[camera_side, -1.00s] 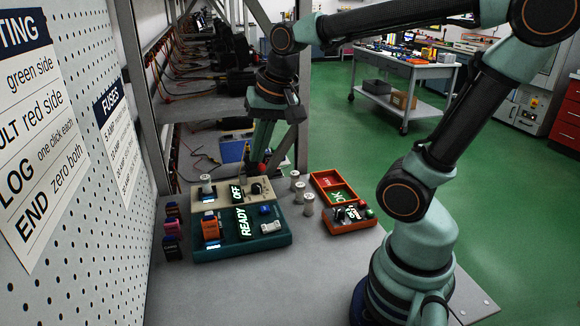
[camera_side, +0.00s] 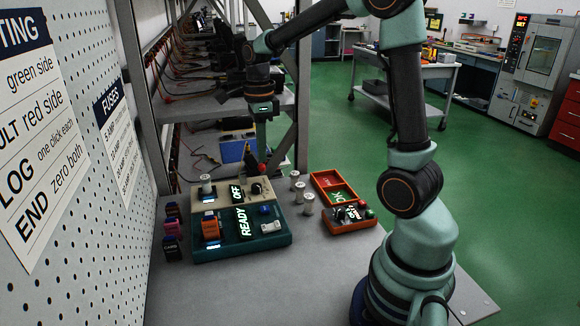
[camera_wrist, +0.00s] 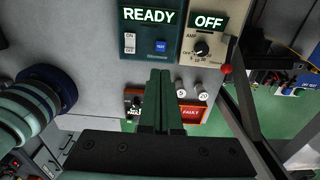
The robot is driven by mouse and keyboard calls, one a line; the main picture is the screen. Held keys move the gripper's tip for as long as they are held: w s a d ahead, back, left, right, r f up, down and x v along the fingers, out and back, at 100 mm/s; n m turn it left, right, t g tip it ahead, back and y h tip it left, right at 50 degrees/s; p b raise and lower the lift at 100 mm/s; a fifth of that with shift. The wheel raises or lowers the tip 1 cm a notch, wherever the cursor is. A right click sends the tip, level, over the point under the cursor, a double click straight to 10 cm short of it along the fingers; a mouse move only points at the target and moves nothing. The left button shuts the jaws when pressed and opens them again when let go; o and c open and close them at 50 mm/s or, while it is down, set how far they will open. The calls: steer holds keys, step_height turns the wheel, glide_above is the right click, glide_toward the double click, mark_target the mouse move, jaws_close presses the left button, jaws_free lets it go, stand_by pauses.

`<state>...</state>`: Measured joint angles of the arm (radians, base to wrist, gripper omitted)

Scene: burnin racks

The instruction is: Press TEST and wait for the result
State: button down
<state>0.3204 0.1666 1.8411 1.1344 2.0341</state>
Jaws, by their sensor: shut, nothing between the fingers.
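The teal test box (camera_side: 215,253) stands on the bench. Its display (camera_side: 244,222) reads READY, also in the wrist view (camera_wrist: 149,16). Its blue TEST button (camera_side: 265,210) is right of the display; it shows below READY in the wrist view (camera_wrist: 160,46). A white switch (camera_wrist: 129,43) marked ON sits beside it. My gripper (camera_side: 260,158) is shut and empty, pointing down behind the boxes. In the wrist view the closed fingers (camera_wrist: 161,76) appear just below the button, apart from it in depth as far as I can tell.
A beige box with an OFF display (camera_side: 237,192) and a dial (camera_side: 257,188) adjoins the teal box. White cylinders (camera_side: 307,203) and an orange box (camera_side: 345,224) stand right.

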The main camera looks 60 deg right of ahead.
mark_target(265, 209)
stand_by(0.3)
step_height(265, 209, down, 14)
steer(key=shift+f, duration=0.1)
stand_by(0.5)
steer(key=shift+s+f, duration=0.1)
steer(key=shift+f, duration=0.9)
steer(key=shift+r, duration=0.1)
step_height(265, 209, up, 14)
steer(key=shift+w+r, duration=0.25)
steer(key=shift+w, duration=0.1)
stand_by(0.3)
